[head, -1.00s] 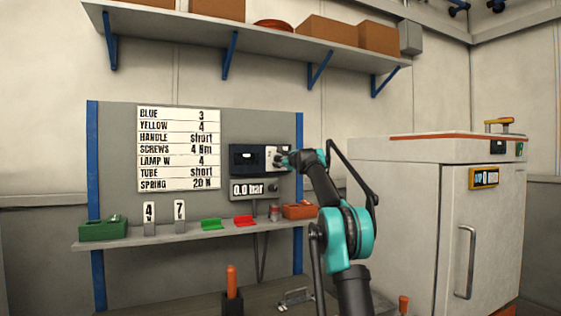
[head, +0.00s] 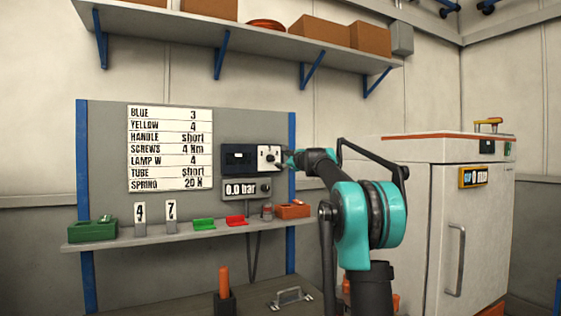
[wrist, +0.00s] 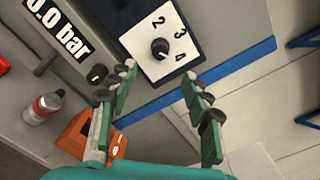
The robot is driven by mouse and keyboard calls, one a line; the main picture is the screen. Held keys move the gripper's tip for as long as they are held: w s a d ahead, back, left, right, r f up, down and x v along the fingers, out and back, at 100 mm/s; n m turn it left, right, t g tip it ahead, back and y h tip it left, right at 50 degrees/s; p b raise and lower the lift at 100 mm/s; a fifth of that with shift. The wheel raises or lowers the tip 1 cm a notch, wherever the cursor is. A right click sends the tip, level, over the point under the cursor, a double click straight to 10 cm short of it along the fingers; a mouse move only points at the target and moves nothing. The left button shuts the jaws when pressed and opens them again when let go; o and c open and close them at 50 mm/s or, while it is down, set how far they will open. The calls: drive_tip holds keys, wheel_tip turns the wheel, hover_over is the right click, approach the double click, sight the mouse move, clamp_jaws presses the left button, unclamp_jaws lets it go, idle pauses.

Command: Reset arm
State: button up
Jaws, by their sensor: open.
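My gripper (wrist: 159,76) is open and empty in the wrist view, its two green fingers spread below the white dial plate (wrist: 157,38). The plate has a black knob (wrist: 160,48) and the numbers 2, 3 and 4. The fingers do not hold the knob, and a gap shows between them and it. In the head view my gripper (head: 284,159) is small and partly hidden by my arm, just right of the dial plate (head: 268,158) on the dark panel. My arm (head: 360,208) is bent, its elbow large at the right of centre.
A shelf (head: 180,233) below the board holds a green box (head: 92,231), number cards, green and red pieces, a spray can (wrist: 42,108) and an orange box (wrist: 96,138). The pressure display (head: 240,189) reads 0.0 bar. A white cabinet (head: 400,210) stands behind my arm at right.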

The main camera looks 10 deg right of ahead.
drive_tip(key=shift+s+d, duration=0.1)
drive_tip(key=shift+s, duration=0.1)
idle(0.3)
